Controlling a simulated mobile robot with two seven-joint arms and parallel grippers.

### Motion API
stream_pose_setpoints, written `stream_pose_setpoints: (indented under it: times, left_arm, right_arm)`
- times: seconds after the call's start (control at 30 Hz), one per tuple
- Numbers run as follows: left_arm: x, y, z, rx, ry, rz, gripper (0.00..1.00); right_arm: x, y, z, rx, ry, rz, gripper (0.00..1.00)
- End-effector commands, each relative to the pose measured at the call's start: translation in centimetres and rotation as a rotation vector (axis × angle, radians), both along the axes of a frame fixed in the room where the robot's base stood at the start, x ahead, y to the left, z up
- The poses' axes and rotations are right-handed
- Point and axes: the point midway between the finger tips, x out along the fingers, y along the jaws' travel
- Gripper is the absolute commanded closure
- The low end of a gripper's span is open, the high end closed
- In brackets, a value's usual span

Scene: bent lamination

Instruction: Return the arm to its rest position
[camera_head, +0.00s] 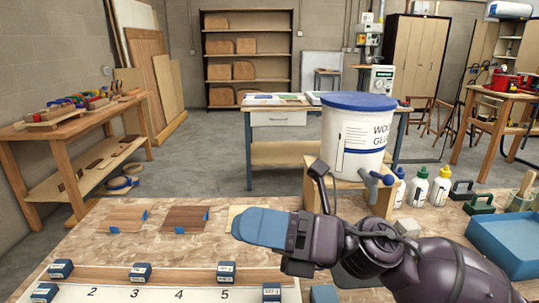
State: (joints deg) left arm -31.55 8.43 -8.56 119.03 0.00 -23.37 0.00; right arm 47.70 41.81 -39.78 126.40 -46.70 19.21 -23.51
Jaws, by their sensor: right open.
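My right arm comes in from the lower right, and its right gripper (262,227) with blue fingers hangs over the middle of the workbench (75,238), pointing left. It is open, with nothing seen between its fingers. The fingers partly cover a pale wood sheet (235,213). My left gripper is out of view.
A white glue bucket (345,130) with a blue lid stands on a wooden stand just behind my right gripper. Several bottles (440,187) and a blue tray (500,238) are at right. Wood sheets (127,218) and a numbered strip (150,293) with dark blue blocks lie at left and front.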

Motion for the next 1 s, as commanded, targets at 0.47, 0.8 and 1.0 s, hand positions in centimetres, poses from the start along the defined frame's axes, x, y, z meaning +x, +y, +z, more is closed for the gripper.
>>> stream_pose_setpoints:
  times: [0.47, 0.8, 1.0]
  left_arm:
    - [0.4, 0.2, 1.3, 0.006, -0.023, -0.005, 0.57]
    - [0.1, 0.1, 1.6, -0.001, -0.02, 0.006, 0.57]
    - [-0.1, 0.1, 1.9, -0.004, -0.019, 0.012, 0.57]
  right_arm:
    - [10.7, -11.5, -10.3, 0.647, 1.296, -0.383, 0.09]
    - [7.5, -20.1, -24.9, 1.022, 1.86, -0.62, 0.09]
    - [1.8, -24.3, -32.2, 1.207, 2.043, -0.745, 0.09]
